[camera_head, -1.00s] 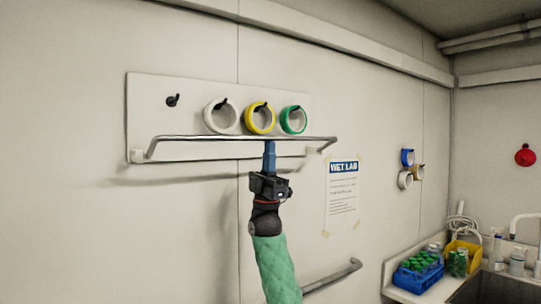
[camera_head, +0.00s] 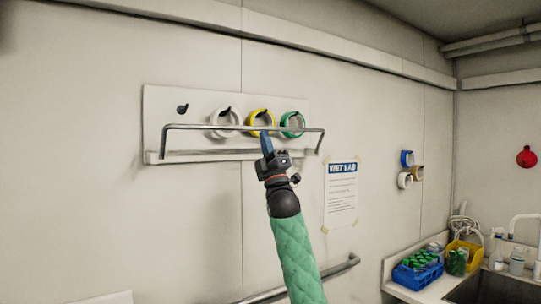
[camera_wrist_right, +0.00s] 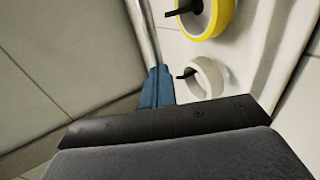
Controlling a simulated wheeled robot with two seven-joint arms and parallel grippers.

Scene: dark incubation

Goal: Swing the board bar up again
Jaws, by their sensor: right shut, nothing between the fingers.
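The white board (camera_head: 155,112) is on the wall in the head view. Its metal bar (camera_head: 195,127) is hinged near the board's lower corners and crosses in front of the lower parts of the rolls. A white roll (camera_head: 214,118), a yellow roll (camera_head: 253,122) and a green roll (camera_head: 286,122) hang on hooks. My right gripper (camera_head: 266,143) is shut and empty, its blue fingers against or just by the bar's middle. In the wrist view, the fingers (camera_wrist_right: 157,88) meet the bar (camera_wrist_right: 142,28); exact contact cannot be told. My left gripper is out of view.
The leftmost hook (camera_head: 182,108) is empty. A wall rail (camera_head: 335,268) runs below my right arm. A paper notice (camera_head: 342,195) is right of the board. A counter with a blue rack (camera_head: 418,277) and a sink stands at the far right.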

